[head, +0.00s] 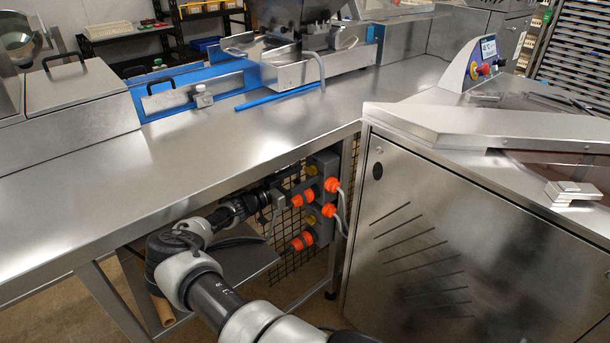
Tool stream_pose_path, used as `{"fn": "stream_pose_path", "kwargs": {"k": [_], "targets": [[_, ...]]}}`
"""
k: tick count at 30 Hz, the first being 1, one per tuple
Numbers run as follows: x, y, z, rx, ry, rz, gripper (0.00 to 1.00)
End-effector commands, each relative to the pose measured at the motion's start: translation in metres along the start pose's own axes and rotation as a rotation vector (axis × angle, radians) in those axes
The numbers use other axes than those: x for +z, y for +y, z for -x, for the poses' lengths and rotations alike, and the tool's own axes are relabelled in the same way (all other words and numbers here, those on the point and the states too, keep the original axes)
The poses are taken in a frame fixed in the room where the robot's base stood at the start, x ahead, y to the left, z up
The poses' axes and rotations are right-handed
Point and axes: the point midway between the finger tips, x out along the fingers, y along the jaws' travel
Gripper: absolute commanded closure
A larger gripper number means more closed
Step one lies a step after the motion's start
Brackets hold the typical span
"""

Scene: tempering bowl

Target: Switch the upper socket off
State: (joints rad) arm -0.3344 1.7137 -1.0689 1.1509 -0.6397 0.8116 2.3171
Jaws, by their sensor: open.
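A dark grey socket panel (322,166) hangs under the steel worktop, in front of a wire mesh. It carries several orange plugs or connectors and yellow parts, with grey cables on its right side. The upper socket's orange plug (331,184) sits near the top, with a yellow part (311,170) to its upper left. A lower orange plug (328,210) is below it. My gripper (285,197) is open, close to the panel's left side at about upper-socket height. Its fingers partly cover the panel. I cannot tell whether they touch anything, nor the switch's position.
The steel worktop (200,155) overhangs the panel and my arm. A steel cabinet (420,240) stands close on the right. A lower shelf (235,262) lies under my arm, and a table leg (112,300) stands at left.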

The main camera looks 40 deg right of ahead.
Motion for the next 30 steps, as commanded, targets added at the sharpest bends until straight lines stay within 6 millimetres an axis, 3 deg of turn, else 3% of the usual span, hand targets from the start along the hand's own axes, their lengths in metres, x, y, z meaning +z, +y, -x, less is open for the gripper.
{"fn": "stream_pose_path", "kwargs": {"k": [4, 13, 21, 30], "targets": [[0.0002, 0.0001, -0.0111, 0.000, 0.000, 0.000, 0.45], [0.0000, 0.0001, -0.0131, 0.000, 0.001, 0.000, 0.45], [-0.0001, 0.0002, -0.0129, 0.000, 0.001, 0.000, 0.87], [0.0013, 0.0002, -0.0128, 0.001, 0.001, 0.038, 0.86]]}}
